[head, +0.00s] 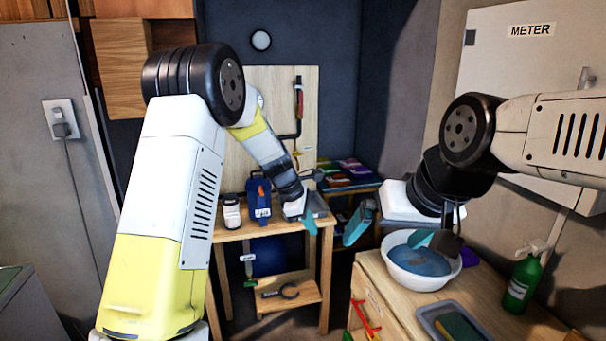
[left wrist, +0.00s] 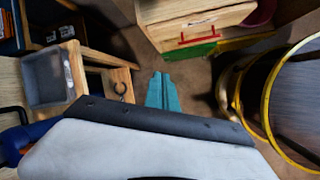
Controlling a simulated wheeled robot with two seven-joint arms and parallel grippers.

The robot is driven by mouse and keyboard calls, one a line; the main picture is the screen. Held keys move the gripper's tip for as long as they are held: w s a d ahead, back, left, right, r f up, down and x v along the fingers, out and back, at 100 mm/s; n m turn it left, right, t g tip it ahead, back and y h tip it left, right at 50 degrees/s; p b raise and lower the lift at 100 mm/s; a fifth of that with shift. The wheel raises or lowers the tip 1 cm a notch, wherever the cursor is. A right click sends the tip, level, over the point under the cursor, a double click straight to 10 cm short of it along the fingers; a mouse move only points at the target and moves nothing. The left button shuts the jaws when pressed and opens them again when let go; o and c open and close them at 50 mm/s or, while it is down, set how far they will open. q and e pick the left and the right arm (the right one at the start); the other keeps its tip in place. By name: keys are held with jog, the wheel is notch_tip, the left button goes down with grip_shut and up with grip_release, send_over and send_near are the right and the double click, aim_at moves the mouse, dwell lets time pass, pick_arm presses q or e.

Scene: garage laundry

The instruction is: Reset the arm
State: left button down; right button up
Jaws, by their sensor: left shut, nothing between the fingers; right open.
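My left arm reaches in from the left, its gripper (head: 309,222) beside the right end of the wooden workbench (head: 255,229). In the left wrist view the teal fingers (left wrist: 162,92) are together, with nothing between them and the floor below. My right gripper (head: 389,231) is open and empty. One of its teal fingers is left of the white bowl (head: 397,275) and the other overlaps the bowl in the picture. I cannot tell whether that finger touches the bowl or the blue contents.
A wooden cabinet (head: 375,292) holds the bowl, a green spray bottle (head: 522,280) and a grey tray (head: 440,309). The workbench carries a blue tool (head: 261,203), a white container (head: 231,212) and a grey bin (left wrist: 44,79). A yellow-rimmed round object (left wrist: 268,100) stands right in the left wrist view.

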pick_arm(q)
jog(key=s+a+r+m+t, duration=0.1)
jog(key=s+a+r+m, duration=0.35)
jog(key=s+r, duration=0.3)
jog(key=s+a+r+m+t, duration=0.1)
jog(key=s+a+r+m, duration=0.2)
jog(key=s+a+r, duration=0.4)
jog(key=s+a+r+m, duration=0.1)
jog(key=s+a+m, duration=0.1)
jog(key=s, duration=0.3)
jog(key=s+a+r+m+t+y, duration=0.1)
jog(key=s+a+m, duration=0.1)
jog(key=s+m, duration=0.2)
jog(key=s+a+r+m+t+y, duration=0.1)
jog(key=s+a+m, duration=0.1)
jog(key=s, duration=0.5)
jog(key=shift+s+r+m, duration=0.25)
jog(key=shift+s+m, duration=0.15)
jog(key=shift+m, duration=0.05)
